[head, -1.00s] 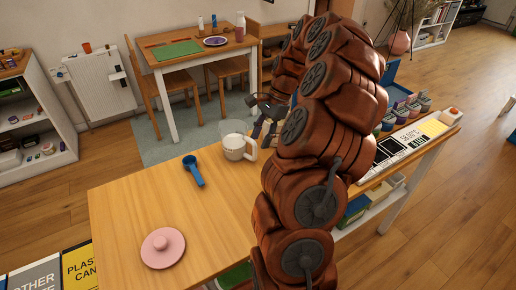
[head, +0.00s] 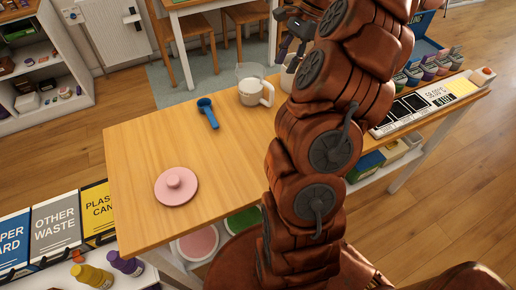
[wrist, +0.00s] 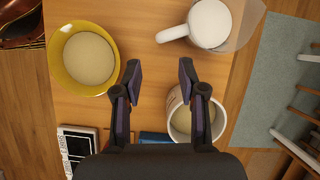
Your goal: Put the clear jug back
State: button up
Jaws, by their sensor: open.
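The clear jug (head: 249,71) seems to be the see-through vessel right behind a white mug (head: 256,93) at the table's far edge; the mug partly hides it. In the wrist view the clear jug (wrist: 246,24) shows at the top right, beside the white mug (wrist: 209,23). My gripper (wrist: 160,72) is open and empty above the table. The jug is beyond its fingertips and to the right, apart from them. In the head view my arm hides part of the table.
A yellow bowl (wrist: 56,60) and a white container (wrist: 172,112), both with beige contents, flank my fingers. A blue scoop (head: 208,113) and pink lid (head: 176,188) lie on the wooden table (head: 140,150). A scale (head: 420,105) is at right. The left table area is mostly clear.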

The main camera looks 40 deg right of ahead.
jog(key=s+a+r+n+g+h, duration=0.15)
jog(key=a+n, duration=0.35)
jog(key=a, duration=0.6)
jog(key=s+a+r+n+h, duration=0.15)
jog(key=a+n, duration=0.35)
jog(key=a, duration=0.6)
jog(key=s+a+f+n+h, duration=0.1)
jog(key=s+a+f+n, duration=0.3)
jog(key=s, duration=0.5)
jog(key=s+a+f+n+g+h, duration=0.1)
jog(key=s+a+f+n, duration=0.3)
jog(key=s, duration=0.5)
jog(key=shift+s+a+n, duration=0.4)
jog(key=shift+a+n, duration=0.15)
jog(key=shift+n, duration=0.05)
